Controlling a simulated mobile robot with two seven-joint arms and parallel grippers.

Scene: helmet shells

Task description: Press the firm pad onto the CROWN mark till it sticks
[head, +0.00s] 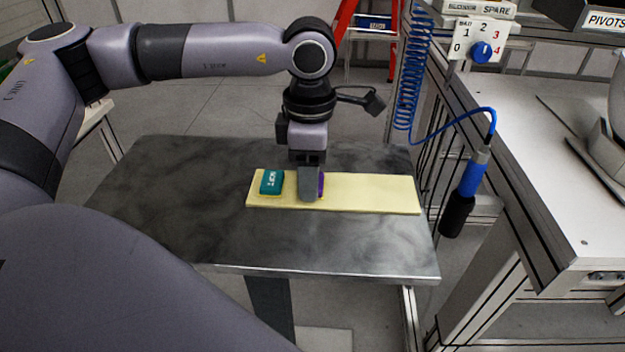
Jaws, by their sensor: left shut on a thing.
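My left gripper (311,190) points down over a pale yellow strip (375,193) on the dark metal table. It is shut on a purple pad (322,184), which is mostly hidden behind the finger. I cannot tell whether the pad touches the strip. A teal pad (271,182) with small white lettering lies on the strip's left end, just left of the gripper; I cannot read the lettering for sure. No CROWN mark shows. A pale rounded object, possibly a helmet shell, is cut off at the right edge. My right gripper is not in view.
The dark table (170,200) is clear around the strip. A blue-handled tool (465,190) hangs on a coiled blue hose beside its right edge. A white bench (530,130) stands at right, with a blue-knob dial (481,52) and a PIVOTS bin (600,20) above.

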